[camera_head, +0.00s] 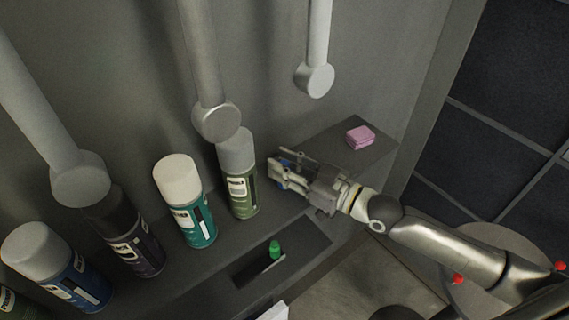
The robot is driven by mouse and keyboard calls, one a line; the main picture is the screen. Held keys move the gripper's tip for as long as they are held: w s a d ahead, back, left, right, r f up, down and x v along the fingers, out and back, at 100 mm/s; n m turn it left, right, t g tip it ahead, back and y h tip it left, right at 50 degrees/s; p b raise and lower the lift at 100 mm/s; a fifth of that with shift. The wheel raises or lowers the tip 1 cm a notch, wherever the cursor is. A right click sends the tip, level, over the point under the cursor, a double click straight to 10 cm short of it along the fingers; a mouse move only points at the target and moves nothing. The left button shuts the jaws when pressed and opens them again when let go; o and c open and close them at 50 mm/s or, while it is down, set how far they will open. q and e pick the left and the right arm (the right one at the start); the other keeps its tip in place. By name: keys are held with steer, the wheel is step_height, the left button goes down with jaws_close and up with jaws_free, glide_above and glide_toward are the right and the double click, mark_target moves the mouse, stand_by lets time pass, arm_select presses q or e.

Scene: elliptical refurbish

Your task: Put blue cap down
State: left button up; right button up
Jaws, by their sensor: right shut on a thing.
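My right gripper (280,175) reaches in from the right, over the grey shelf beside the olive-green spray can. It is shut on a small blue cap (286,161), of which only a little shows between the fingers. I cannot tell whether the cap touches the shelf (322,147). My left gripper is not in view.
Several spray cans stand in a row to the left, including an olive-green can (241,183), a teal can (187,206) and a blue can (52,262). A green cap (275,250) stands in a dark recess. A pink sponge (360,136) lies at the shelf's right end. Grey pipes hang above.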

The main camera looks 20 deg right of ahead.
steer(key=shift+f, duration=0.1)
steer(key=shift+f, duration=0.15)
steer(key=o, duration=0.7)
steer(key=shift+o, duration=0.2)
steer(key=shift+s+r, duration=0.1)
steer(key=shift+r, duration=0.1)
steer(key=b+v, duration=0.1)
steer(key=v, duration=1)
steer(key=shift+s+d, duration=0.25)
steer(key=shift+s, duration=0.1)
steer(key=shift+r, duration=0.1)
